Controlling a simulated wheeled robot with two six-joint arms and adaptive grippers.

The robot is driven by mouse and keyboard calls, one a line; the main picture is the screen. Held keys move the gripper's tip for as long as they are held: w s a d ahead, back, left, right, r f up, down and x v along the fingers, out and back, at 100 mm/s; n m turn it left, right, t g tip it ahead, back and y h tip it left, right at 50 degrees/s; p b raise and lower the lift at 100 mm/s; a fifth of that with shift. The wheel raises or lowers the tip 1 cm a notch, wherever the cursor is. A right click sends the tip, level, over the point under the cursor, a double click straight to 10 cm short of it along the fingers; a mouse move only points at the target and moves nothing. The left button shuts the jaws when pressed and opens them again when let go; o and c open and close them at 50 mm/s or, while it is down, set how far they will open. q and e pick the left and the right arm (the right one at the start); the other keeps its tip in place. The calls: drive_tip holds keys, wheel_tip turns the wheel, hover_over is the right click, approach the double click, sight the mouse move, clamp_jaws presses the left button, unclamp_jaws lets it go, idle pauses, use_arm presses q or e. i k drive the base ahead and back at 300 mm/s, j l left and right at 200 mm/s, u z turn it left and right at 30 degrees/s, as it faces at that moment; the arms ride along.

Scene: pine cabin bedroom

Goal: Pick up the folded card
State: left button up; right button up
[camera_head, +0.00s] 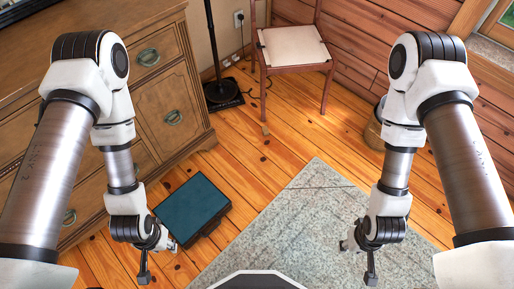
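I cannot make out a folded card for certain. A small tan object (265,130) lies on the floor by the chair's front left leg, too small to identify. My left gripper (158,262) hangs at the lower left beside the dark teal case, its fingers apart and nothing visible between them. My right gripper (358,262) hangs over the grey rug at the lower right, also with fingers apart and empty.
A wooden dresser (163,92) stands at left, the teal case (191,206) on the floor before it. A chair (293,47), a black lamp base (222,93) and a basket (374,132) stand at the back. The rug (290,225) looks clear.

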sight(266, 133)
drive_tip(key=i+l, duration=0.25)
drive_tip(key=i, duration=0.2)
drive_tip(key=u, duration=0.3)
drive_tip(key=i+l+u, duration=0.4)
drive_tip(key=l+u, duration=0.15)
drive_tip(key=i+l+u, duration=0.1)
drive_tip(key=l+u, duration=0.2)
drive_tip(key=i+l+u, duration=0.1)
drive_tip(key=l+u, duration=0.15)
drive_tip(key=l, duration=0.25)
drive_tip(key=i+l, duration=0.1)
drive_tip(key=l, duration=0.35)
drive_tip(key=i+l, duration=0.1)
drive_tip(key=l, duration=0.4)
drive_tip(key=i+l, duration=0.1)
drive_tip(key=l, duration=0.35)
drive_tip(key=i+l+u, duration=0.1)
drive_tip(key=l, duration=0.35)
